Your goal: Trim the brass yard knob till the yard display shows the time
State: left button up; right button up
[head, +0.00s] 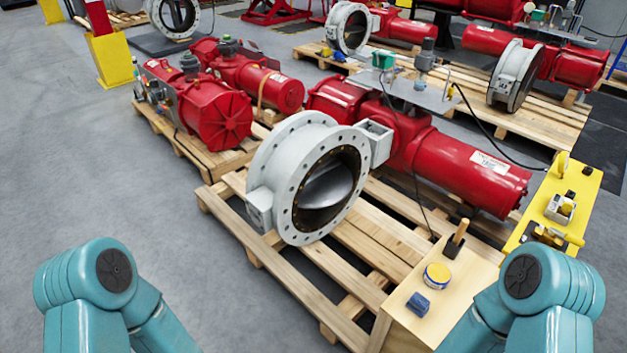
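A yellow panel (590,190) at the right carries several small fittings. Among them are an upright yellow disc (562,165), a pale block with a rounded brass-coloured piece (560,208), and a brass-coloured cylinder (567,236) lying near the front. I cannot tell which of these is the yard knob, and no display showing a time can be read. My teal arms show at the bottom left and bottom right. Both my grippers are out of view.
A light wooden box (440,315) in front of the panel bears a blue knob-like piece (418,304), a yellow-and-blue round piece (437,275) and a wooden peg (459,232). A large grey valve (282,150) with red actuator (460,165) lies on a pallet (285,272). Floor at left is clear.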

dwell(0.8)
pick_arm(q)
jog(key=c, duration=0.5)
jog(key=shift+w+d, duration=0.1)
